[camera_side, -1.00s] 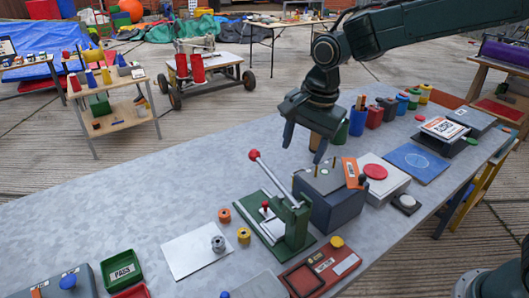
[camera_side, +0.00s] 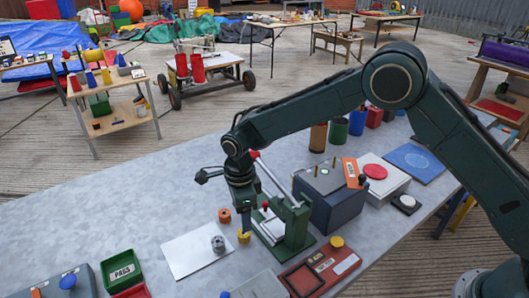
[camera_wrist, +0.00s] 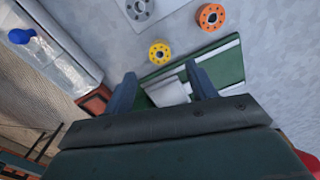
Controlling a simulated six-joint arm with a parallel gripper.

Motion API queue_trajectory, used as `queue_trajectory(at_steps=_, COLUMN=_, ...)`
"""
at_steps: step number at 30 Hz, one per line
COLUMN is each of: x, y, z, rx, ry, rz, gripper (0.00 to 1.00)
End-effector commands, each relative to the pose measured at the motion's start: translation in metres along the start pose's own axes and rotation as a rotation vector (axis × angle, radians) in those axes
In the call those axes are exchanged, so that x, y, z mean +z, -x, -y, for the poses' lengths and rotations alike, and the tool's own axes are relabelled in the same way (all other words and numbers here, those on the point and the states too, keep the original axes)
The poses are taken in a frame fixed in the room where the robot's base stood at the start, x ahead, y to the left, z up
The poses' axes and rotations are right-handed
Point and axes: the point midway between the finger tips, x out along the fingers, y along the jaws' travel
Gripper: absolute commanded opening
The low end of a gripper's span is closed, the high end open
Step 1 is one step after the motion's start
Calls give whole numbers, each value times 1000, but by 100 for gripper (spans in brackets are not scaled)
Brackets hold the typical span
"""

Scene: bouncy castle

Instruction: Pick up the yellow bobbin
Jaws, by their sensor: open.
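The yellow bobbin (camera_side: 244,238) stands on the grey table beside the green lever press, partly covered by my gripper in the side view. In the wrist view the yellow bobbin (camera_wrist: 160,52) shows whole, a round flange with dark holes, just beyond the fingertips. My gripper (camera_side: 243,224) points down over it. In the wrist view my gripper (camera_wrist: 162,80) has its two fingers wide apart with nothing held between them. I cannot tell the exact height of the fingertips above the bobbin.
An orange bobbin (camera_side: 224,215) and a grey bobbin (camera_side: 218,244), on a white sheet (camera_side: 190,254), stand close by. The green press (camera_side: 292,228), with its red-knobbed lever, is close on the right. A green PASS tray (camera_side: 122,270) is front left. The table's left middle is clear.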

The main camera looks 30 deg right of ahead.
Motion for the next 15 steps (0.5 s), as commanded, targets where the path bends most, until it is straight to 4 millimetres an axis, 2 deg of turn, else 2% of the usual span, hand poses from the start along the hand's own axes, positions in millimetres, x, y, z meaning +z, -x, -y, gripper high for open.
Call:
queue_trajectory(at_steps=7, x=0, y=-5, z=0, rx=2, ry=-4, rz=-1, gripper=57)
queue_trajectory(at_steps=15, x=0, y=-24, z=0, rx=2, ry=-3, rz=-1, gripper=57)
